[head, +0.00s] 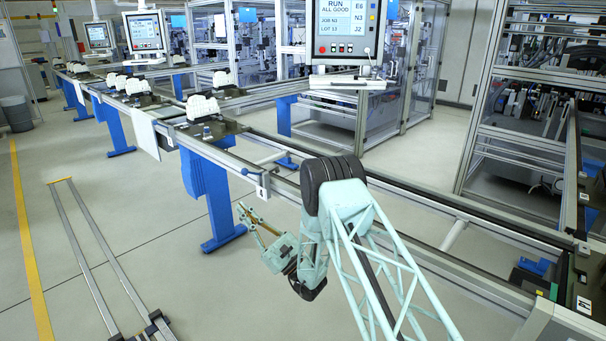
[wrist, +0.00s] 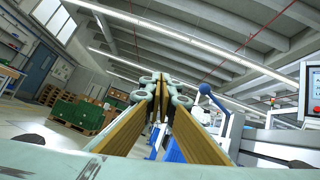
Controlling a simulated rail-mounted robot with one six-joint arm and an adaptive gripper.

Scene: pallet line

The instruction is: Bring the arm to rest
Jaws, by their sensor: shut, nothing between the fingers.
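My gripper (head: 254,221) hangs in front of the conveyor line in the head view, low over the open floor and pointing up to the left. It is empty. In the wrist view my gripper (wrist: 155,82) shows its two long fingers with tan pads, meeting at the tips. The fingers are shut with nothing between them. My pale green lattice arm reaches in from the bottom right of the head view and bends at a dark joint close to the rail.
The conveyor (head: 420,213) runs diagonally, carrying pallets with white parts (head: 203,107). Its blue leg (head: 210,190) stands left of my gripper. A floor rail (head: 85,255) lies at the left; floor between is clear. In the wrist view, green crates (wrist: 78,112) stand at the left.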

